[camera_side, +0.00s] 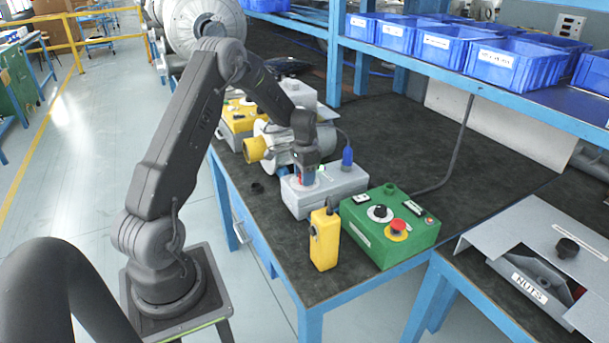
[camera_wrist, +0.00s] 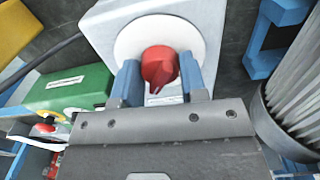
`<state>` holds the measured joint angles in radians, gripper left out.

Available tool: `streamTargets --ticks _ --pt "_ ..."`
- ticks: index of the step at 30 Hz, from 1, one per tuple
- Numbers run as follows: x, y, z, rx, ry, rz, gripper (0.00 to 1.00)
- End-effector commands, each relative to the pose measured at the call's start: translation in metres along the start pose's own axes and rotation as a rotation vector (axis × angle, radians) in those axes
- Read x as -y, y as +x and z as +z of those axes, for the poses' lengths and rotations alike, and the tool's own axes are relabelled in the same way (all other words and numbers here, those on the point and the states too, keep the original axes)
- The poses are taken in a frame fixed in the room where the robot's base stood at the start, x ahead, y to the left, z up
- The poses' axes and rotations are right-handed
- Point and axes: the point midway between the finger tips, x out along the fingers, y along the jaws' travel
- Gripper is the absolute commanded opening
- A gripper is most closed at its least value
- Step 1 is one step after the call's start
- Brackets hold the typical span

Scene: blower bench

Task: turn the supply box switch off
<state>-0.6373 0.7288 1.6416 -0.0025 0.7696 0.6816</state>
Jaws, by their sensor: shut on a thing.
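The supply box (camera_side: 346,183) is a light grey box on the dark bench top, left of the green control box. It also fills the top middle of the wrist view (camera_wrist: 205,18). Its red rotary switch (camera_wrist: 158,64) sits on a round white plate (camera_wrist: 128,43), with its pointer toward the bottom of the wrist view. My gripper (camera_wrist: 160,75) has its blue fingers on either side of the red knob and is shut on it. In the side view my gripper (camera_side: 305,174) points down onto the box and mostly hides the switch.
A green control box (camera_side: 390,232) with a red button stands right of the supply box. A yellow pendant (camera_side: 324,241) stands in front. A blower with a yellow outlet (camera_side: 255,150) lies behind left, near my arm. Blue bins (camera_side: 515,66) line the shelf above. Bench space at back right is clear.

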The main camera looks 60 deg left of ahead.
Motion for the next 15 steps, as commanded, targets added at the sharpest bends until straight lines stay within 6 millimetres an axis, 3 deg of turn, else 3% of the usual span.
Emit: streamTargets --ticks 8,15 --pt "-0.0002 -0.0004 -0.0001 0.001 -0.066 0.000 0.15" --pt "-0.0002 -0.0002 0.0001 0.003 -0.234 0.000 0.15"
